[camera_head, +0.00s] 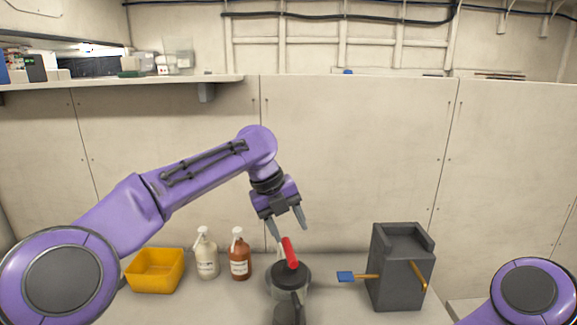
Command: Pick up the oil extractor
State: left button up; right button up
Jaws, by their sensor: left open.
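The oil extractor (288,281) looks to be the round pot-like vessel with a dark top, standing on the counter at the lower middle. A red handle (290,252) rises from its top and leans slightly. My left gripper (288,230) hangs just above it with its fingers pointing down and spread apart. The red handle's upper end is close below the fingertips; I cannot tell whether it lies between them. Nothing is held. Of my right arm only a purple joint shows at the lower right; its gripper is out of view.
A yellow bin (155,271), a white pump bottle (207,256) and a brown pump bottle (240,257) stand left of the vessel. A dark grey block (397,275) with orange-handled tools, one with a blue end (346,277), stands to the right. A shelf (130,81) runs along the upper left wall.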

aim_at(287, 290)
jog(key=k, duration=1)
